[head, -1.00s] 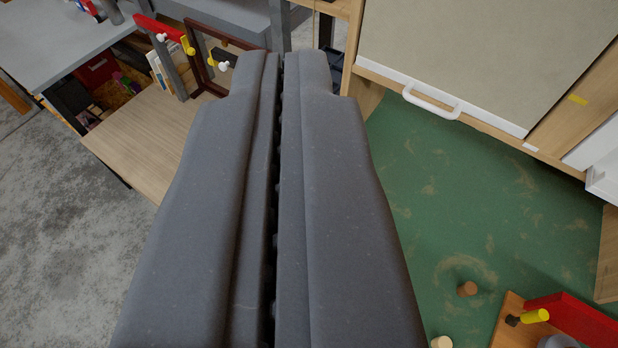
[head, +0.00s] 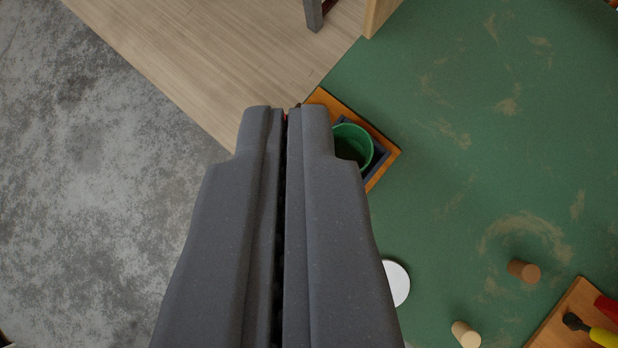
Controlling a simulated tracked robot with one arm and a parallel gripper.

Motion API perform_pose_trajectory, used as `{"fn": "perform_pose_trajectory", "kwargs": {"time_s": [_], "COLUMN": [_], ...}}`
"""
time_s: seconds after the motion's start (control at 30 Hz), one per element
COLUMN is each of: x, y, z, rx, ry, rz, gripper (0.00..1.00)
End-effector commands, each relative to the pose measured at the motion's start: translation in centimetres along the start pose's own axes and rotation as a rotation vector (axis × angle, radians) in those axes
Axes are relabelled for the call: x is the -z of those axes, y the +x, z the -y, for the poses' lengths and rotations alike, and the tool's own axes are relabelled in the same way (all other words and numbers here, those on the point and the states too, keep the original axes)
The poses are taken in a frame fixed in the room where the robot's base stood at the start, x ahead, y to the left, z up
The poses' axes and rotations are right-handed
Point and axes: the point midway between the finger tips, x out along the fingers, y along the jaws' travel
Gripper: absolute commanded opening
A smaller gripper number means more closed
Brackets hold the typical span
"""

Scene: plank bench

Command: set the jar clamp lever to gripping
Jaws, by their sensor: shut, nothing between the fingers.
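My gripper (head: 286,108) is shut and empty, pointing up the picture, with its two dark grey fingers together. The fingers hide the left part of this board and holder. A tiny reddish bit shows at the fingertips; I cannot tell what it is. No lever of a jar clamp can be made out there. I cannot tell whether the tips touch anything.
A white round lid-like disc (head: 397,283) lies beside the right finger. Two wooden pegs, one brown (head: 524,270) and one pale (head: 465,334), are at lower right. A wooden board (head: 560,318) there carries a yellow-handled part (head: 606,337) and a red part. The green surface (head: 450,190) between is clear.

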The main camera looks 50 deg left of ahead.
Motion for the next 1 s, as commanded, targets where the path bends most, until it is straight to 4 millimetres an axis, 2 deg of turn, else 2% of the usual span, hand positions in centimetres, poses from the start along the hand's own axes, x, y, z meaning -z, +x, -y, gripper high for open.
{"fn": "perform_pose_trajectory", "kwargs": {"time_s": [0.03, 0.2, 0.4, 0.63, 1.0], "x": [-0.9, -4.3, -8.2, -10.6, -10.8], "y": [2.0, 7.8, 12.8, 15.3, 15.5], "z": [-1.1, -4.0, -6.7, -8.2, -8.4], "rx": [0.021, 0.113, 0.222, 0.294, 0.302], "ry": [0.015, 0.054, 0.099, 0.127, 0.130], "rz": [0.044, 0.175, 0.282, 0.332, 0.335], "gripper": [0.00, 0.00, 0.00, 0.00, 0.00]}}
